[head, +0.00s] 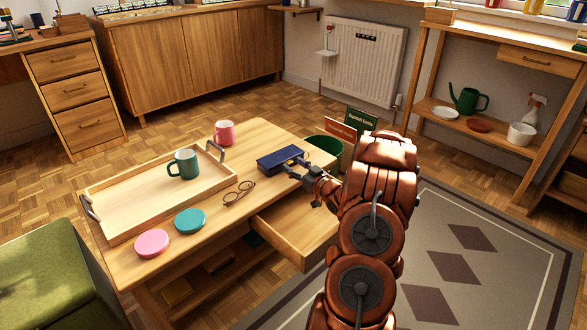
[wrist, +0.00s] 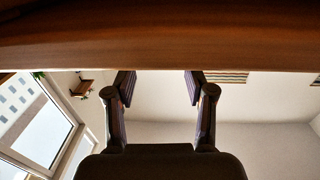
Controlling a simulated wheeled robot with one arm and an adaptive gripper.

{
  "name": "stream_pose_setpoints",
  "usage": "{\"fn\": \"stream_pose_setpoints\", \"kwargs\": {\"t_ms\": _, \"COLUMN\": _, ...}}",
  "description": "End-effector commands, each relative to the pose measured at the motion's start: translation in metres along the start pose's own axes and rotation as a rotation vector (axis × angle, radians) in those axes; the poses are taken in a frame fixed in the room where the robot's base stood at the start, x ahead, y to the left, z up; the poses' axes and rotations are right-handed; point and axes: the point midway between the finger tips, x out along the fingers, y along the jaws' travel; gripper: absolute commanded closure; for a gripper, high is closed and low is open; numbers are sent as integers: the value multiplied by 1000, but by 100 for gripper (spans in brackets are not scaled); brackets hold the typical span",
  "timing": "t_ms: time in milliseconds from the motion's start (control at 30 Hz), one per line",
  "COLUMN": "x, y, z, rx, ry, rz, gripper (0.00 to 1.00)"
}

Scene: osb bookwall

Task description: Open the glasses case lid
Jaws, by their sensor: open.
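The dark blue glasses case (head: 280,158) lies on the low wooden table (head: 262,133) near its right edge in the head view. Its lid looks shut. My gripper (head: 301,174) is at the case's near right side, with its fingertips close to it; I cannot tell whether they touch. In the wrist view my gripper (wrist: 158,85) shows its two fingers well apart with nothing visible between them. The case cannot be made out in the wrist view.
An open drawer (head: 290,238) juts out below my gripper. A green bin (head: 327,145) stands behind.

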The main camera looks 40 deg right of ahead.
Motion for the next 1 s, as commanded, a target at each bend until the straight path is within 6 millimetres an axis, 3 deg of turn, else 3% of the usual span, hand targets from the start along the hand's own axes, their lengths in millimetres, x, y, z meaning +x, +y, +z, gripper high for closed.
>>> {"fn": "stream_pose_setpoints", "kwargs": {"t_ms": 467, "x": 10, "y": 1, "z": 0, "rx": -1, "ry": -1, "rz": 2, "gripper": 46}}
{"fn": "stream_pose_setpoints", "kwargs": {"t_ms": 1000, "x": 10, "y": 1, "z": 0, "rx": -1, "ry": -1, "rz": 2, "gripper": 100}}
